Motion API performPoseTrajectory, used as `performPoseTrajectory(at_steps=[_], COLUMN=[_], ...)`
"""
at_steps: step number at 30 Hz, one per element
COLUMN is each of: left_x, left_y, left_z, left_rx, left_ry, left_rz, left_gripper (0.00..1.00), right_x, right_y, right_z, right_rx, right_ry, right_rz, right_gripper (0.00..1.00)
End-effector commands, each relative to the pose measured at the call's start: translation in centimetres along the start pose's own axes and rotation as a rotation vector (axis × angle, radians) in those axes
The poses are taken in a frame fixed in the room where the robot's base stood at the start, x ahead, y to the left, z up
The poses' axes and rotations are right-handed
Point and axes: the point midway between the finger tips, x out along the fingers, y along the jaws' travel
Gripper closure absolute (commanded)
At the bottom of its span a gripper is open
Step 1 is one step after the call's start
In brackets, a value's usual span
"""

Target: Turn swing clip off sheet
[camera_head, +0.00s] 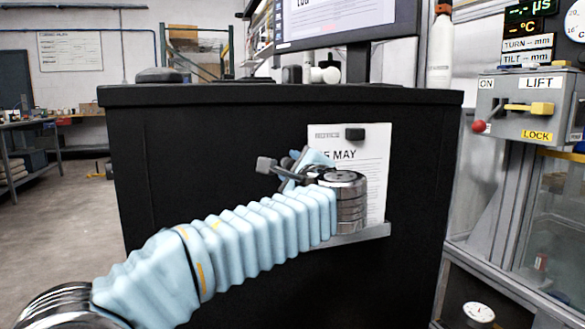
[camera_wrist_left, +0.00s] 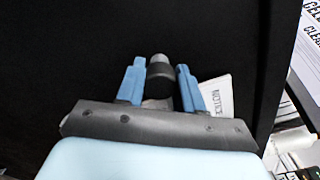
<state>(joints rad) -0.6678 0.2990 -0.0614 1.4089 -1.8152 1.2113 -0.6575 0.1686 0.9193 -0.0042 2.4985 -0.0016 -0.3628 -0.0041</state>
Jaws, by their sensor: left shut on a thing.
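A white notice sheet (camera_head: 376,170) stands upright against the front of the black cabinet; its printed text reads partly "MAY". A small dark clip (camera_head: 354,133) sits at its top edge. My left gripper (camera_head: 298,165), with blue fingers, is at the sheet's left side. It is shut on the swing clip, whose dark grey end (camera_head: 266,165) points left, clear of the sheet. In the left wrist view the clip's dark body with a grey tip (camera_wrist_left: 160,68) lies between the fingers (camera_wrist_left: 160,84). My wrist hides the sheet's lower left. My right gripper is out of view.
A narrow grey ledge (camera_head: 360,233) runs under the sheet. The black cabinet (camera_head: 200,170) carries a monitor (camera_head: 345,22) on top. A grey panel with a yellow lever (camera_head: 528,108) and red knob (camera_head: 479,126) is at the right.

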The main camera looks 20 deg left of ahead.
Motion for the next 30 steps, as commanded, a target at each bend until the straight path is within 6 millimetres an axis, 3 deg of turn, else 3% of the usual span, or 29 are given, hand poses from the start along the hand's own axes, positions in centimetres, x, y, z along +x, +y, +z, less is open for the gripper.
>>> performPoseTrajectory(at_steps=[30], left_x=[0.0], left_y=[0.4], left_z=[-0.3], left_rx=[-0.110], left_ry=[0.002], left_rz=[0.004], left_gripper=[1.00], right_x=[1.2], right_y=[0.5], right_z=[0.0], right_rx=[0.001], right_ry=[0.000], right_rz=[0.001], right_gripper=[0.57])
